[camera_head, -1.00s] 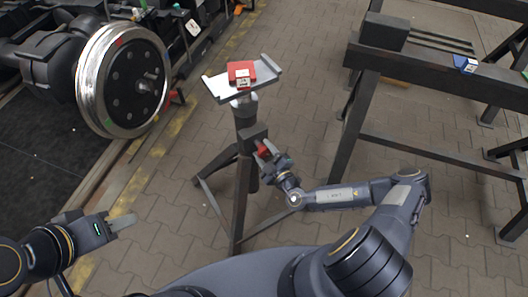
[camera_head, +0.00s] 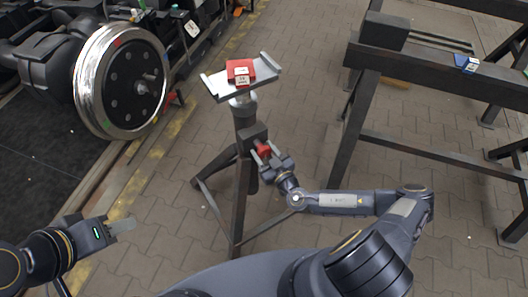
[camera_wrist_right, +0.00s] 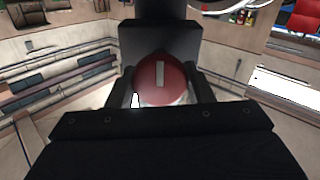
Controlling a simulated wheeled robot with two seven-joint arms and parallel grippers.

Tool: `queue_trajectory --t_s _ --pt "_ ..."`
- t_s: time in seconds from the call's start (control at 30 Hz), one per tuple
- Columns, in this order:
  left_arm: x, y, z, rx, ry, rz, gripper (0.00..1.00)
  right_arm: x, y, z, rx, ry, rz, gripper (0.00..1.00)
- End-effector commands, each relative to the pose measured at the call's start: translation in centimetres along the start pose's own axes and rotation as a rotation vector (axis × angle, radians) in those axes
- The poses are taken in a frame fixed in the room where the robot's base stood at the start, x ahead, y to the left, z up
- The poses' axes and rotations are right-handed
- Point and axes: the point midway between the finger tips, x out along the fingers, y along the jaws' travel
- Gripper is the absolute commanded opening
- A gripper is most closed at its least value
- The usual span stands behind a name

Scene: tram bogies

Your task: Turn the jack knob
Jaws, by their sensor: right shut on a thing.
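The jack is a dark tripod stand (camera_head: 243,190) with a tilted light metal plate (camera_head: 263,83) on top. Its red knob (camera_head: 263,150) sits on the side of the upper column. My right gripper (camera_head: 264,153) is shut on the knob. In the right wrist view the knob (camera_wrist_right: 160,80) is a red disc with a pale vertical bar, held between the two dark fingers (camera_wrist_right: 165,88). My left gripper (camera_head: 122,225) is empty at the lower left, away from the jack; I cannot tell its finger gap.
A red box (camera_head: 240,71) lies on the jack's plate. A bogie wheel (camera_head: 122,82) stands on the left by a track edge. A dark steel frame (camera_head: 440,80) with a blue item (camera_head: 466,64) stands on the right.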

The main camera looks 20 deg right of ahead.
Motion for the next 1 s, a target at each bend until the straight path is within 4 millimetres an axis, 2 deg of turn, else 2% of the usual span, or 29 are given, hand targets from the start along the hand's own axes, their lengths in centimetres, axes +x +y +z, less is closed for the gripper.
queue_trajectory --t_s 0.57,0.6,0.73,1.0 --pt "0.09 -0.04 0.04 0.0 0.0 0.0 0.36 -0.08 -0.11 0.2 0.036 -0.005 -0.003 0.24" --pt "0.09 -0.04 0.04 0.0 0.0 0.0 0.36 -0.08 -0.11 0.2 0.036 -0.005 -0.003 0.49" --pt "0.09 -0.04 0.04 0.0 0.0 0.0 0.36 -0.06 -0.08 0.15 0.035 -0.004 -0.002 0.66" --pt "0.08 -0.04 0.04 0.0 0.0 0.0 0.36 -0.06 -0.03 0.07 0.033 -0.002 -0.001 0.67"
